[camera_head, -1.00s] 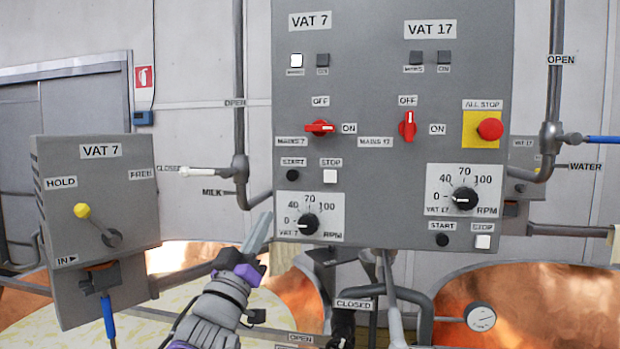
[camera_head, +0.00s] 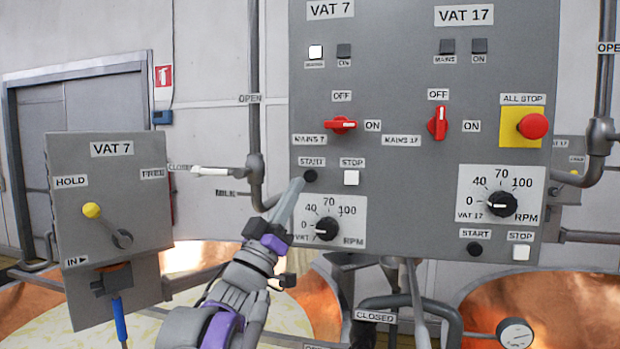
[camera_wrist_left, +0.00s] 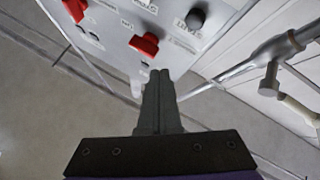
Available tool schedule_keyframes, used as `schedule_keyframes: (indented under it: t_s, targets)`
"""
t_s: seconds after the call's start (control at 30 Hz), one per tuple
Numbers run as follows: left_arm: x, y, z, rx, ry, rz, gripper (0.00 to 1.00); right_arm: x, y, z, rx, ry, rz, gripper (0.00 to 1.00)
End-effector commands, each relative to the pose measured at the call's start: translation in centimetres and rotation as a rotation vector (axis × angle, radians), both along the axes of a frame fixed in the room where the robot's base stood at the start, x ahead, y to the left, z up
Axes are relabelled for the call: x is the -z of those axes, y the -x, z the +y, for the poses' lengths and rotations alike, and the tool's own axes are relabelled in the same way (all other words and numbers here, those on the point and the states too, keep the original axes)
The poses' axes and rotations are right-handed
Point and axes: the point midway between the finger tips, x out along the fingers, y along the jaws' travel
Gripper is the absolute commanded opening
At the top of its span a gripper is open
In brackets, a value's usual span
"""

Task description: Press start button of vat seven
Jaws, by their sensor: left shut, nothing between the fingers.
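The grey control panel (camera_head: 400,100) fills the upper right of the head view. The black start button of vat seven (camera_head: 310,175) is on its left half, beside the white stop button (camera_head: 351,178). The start button also shows in the left wrist view (camera_wrist_left: 197,18). My left gripper (camera_head: 299,182) is shut and empty, its tips just left of and below the start button in the head view. In the wrist view its tips (camera_wrist_left: 158,73) appear apart from the button. The vat 7 mains lamp (camera_head: 315,51) is white; its ON lamp (camera_head: 343,50) is dark. My right gripper is not visible.
The red mains 7 switch (camera_head: 340,125) points to ON; the mains 17 switch (camera_head: 437,123) is upright. The vat 7 speed knob (camera_head: 327,229) is below the start button. A milk pipe (camera_head: 254,130) runs left of the panel. A vat 7 lever box (camera_head: 108,190) stands further left.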

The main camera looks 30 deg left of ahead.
Motion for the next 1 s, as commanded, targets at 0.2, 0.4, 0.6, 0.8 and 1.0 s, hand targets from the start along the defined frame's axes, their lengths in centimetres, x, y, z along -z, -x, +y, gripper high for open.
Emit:
schedule_keyframes:
  t_s: [0.2, 0.4, 0.6, 0.8, 1.0]
  targets:
    - [0.0, -3.2, 0.8, 0.0, 0.0, 0.0, 0.0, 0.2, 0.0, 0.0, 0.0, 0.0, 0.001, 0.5]
    - [-0.2, -5.6, 1.3, 0.0, 0.0, -0.001, 0.0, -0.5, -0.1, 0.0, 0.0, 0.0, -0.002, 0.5]
    - [-0.1, -6.9, 1.6, 0.0, 0.0, 0.0, 0.0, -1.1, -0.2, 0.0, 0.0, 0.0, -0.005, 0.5]
    - [0.0, -7.2, 1.7, 0.0, 0.0, 0.0, 0.0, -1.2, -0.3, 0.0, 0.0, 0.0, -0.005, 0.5]
    - [0.1, -7.1, 1.7, 0.0, 0.0, 0.0, 0.0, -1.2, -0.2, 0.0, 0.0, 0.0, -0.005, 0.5]
